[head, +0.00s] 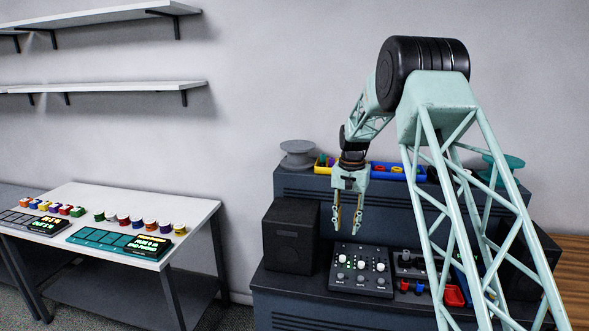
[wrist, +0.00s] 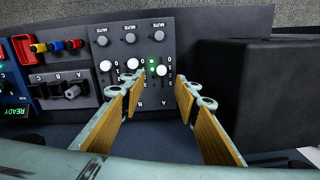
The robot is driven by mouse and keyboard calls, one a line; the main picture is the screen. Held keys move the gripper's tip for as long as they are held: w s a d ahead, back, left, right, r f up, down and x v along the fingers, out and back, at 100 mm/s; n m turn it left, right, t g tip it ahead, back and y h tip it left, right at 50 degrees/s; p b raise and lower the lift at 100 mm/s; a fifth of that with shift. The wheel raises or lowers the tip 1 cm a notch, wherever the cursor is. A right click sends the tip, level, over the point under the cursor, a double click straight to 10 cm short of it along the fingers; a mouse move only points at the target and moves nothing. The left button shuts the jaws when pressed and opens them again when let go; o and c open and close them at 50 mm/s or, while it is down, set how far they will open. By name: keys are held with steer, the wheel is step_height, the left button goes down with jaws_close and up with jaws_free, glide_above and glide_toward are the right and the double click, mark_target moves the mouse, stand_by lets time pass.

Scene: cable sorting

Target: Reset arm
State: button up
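My gripper (head: 347,219) hangs from my pale green arm in the head view, fingers pointing down above the dark bench. It is just above and behind a mixer panel (head: 362,271) with white knobs and grey buttons. In the wrist view my gripper (wrist: 160,88) shows its two wood-coloured finger pads well apart, with nothing between them. Beyond the fingertips the same mixer panel (wrist: 130,52) shows its white knobs, two lit green dots and MUTE labels. The fingertips overlap the panel in the picture; I cannot tell the exact gap.
A black speaker box (head: 291,236) stands left of the panel. A smaller switch box (head: 408,263) with coloured plugs and a red tray (head: 454,296) are to the right. Bins (head: 388,171) and a grey spool (head: 298,154) sit on the upper shelf. A white table (head: 130,205) with coloured spools stands left.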

steer(key=s+r+n+t+b, duration=0.1)
steer(key=s+r, duration=1.3)
steer(key=r, duration=0.3)
steer(key=s+r+n+b, duration=0.1)
steer(key=s+r, duration=0.3)
steer(key=s, duration=0.5)
steer(key=s+r+n+b, duration=0.1)
steer(key=s+r, duration=0.4)
steer(key=s, duration=0.4)
steer(key=s+f+n+t+b, duration=0.1)
steer(key=s+f, duration=0.1)
steer(key=s, duration=1.6)
steer(key=s+f+n+t+b, duration=0.1)
steer(key=s+f, duration=0.1)
steer(key=s, duration=1.6)
steer(key=shift+t, duration=0.4)
steer(key=shift+a, duration=0.1)
